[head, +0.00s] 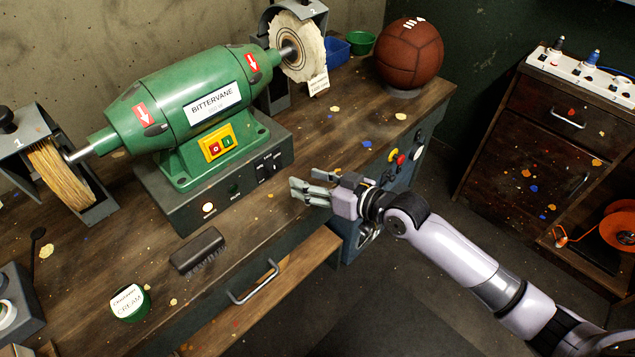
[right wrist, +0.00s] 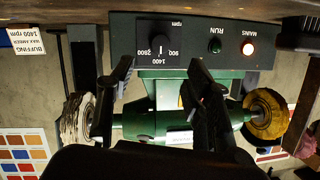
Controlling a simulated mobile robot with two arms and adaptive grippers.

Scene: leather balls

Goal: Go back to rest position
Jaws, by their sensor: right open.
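My right gripper (head: 312,190) is open and empty, in front of the buffing machine near the front edge of the workbench (head: 345,125). In the right wrist view its two dark fingers (right wrist: 160,80) stand apart with nothing between them. The green buffing machine (head: 190,100) stands on a dark control box (head: 225,185), which also shows upside down in the right wrist view (right wrist: 190,45). A brown leather ball (head: 409,55) rests on a small light base at the bench's far right end. My left gripper is not in view.
A wooden cabinet (head: 510,150) with a power strip stands at right.

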